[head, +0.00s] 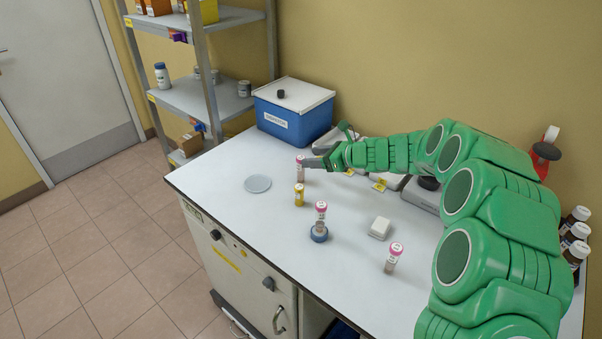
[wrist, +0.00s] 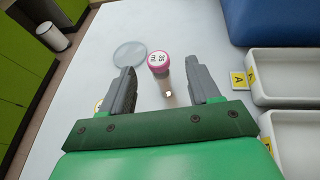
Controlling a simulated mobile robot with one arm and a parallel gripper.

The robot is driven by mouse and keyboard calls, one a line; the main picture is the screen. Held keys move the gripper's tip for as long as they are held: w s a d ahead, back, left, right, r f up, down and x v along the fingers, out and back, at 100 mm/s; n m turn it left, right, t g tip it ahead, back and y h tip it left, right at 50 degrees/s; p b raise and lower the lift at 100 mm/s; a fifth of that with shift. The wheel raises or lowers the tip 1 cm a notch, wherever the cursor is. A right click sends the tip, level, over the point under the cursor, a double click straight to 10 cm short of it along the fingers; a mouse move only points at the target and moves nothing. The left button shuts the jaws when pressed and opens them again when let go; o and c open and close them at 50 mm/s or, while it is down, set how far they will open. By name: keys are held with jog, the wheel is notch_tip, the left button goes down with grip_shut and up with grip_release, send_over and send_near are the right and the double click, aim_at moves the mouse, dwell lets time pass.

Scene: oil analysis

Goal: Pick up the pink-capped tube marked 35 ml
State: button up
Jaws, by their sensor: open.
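A pink-capped tube (head: 299,172) stands upright on the white bench, in front of the blue box. In the wrist view this tube (wrist: 159,63) lies between my two open fingers, near their tips, with its cap facing the camera. The cap carries dark print that seems to read 35 ml, though it is small. My gripper (head: 307,163) is open at the tube in the head view; its fingers (wrist: 160,75) flank the tube, with gaps visible. A third (head: 394,256) stands farther right.
A blue lidded box (head: 294,115) stands behind. White trays (wrist: 283,75) lie right in the wrist view. A white block (head: 380,228) sits nearer.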

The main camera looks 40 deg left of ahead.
aim_at(297, 158)
jog(key=shift+x, duration=3.65)
jog(key=shift+d+f, duration=0.15)
jog(key=shift+s, duration=0.1)
jog(key=c, duration=1.1)
